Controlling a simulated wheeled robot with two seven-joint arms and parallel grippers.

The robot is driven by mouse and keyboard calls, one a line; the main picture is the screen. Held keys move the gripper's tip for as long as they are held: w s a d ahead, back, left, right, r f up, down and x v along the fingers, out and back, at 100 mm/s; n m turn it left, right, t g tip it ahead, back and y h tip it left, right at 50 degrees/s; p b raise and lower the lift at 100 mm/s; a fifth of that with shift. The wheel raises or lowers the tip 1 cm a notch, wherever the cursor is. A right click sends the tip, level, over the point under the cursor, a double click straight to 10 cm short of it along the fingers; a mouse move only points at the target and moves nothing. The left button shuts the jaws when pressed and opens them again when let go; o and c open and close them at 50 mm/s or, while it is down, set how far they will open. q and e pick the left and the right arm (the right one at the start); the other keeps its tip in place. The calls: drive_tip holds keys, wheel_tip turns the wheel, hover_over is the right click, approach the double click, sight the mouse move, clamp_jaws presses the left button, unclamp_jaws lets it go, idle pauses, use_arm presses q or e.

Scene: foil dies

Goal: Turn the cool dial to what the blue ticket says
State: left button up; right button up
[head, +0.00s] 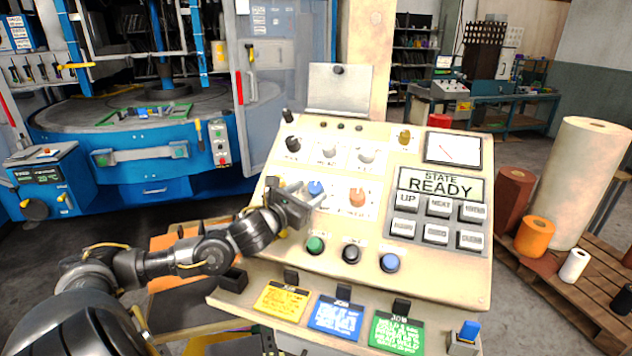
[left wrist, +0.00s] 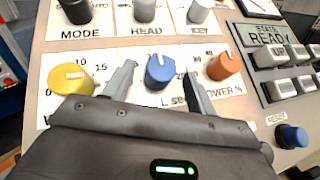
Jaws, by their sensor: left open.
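A blue dial (left wrist: 159,72) sits in the middle of a row of dials on the beige panel, its pale mark pointing roughly up. The label under it is partly hidden and ends in "L SEC". It also shows in the head view (head: 315,187). My left gripper (left wrist: 155,85) is open, with one finger on each side of the blue dial; I cannot tell whether they touch it. The blue ticket (head: 336,317) hangs at the panel's lower front, under a JOB label; its writing is too small to read. My right gripper is not in view.
A yellow dial (left wrist: 70,78) and an orange dial (left wrist: 223,66) flank the blue one closely. Mode, head and key knobs are above. Green, black and blue buttons (head: 389,262) are below. A yellow ticket (head: 281,301) and a green ticket (head: 397,332) hang beside the blue one.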

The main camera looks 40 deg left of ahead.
sight(313, 189)
use_arm(q)
drive_tip(key=w, duration=0.2)
drive_tip(key=shift+w+r+p, duration=0.15)
drive_tip(key=shift+w+p, duration=0.15)
drive_tip(key=shift+p, duration=0.1)
drive_tip(key=shift+w+f, duration=0.2)
drive_tip(key=shift+w, duration=0.5)
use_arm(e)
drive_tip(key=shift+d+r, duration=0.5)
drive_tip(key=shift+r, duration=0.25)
use_arm(q)
drive_tip(key=c, duration=1)
drive_tip(key=shift+a, duration=0.1)
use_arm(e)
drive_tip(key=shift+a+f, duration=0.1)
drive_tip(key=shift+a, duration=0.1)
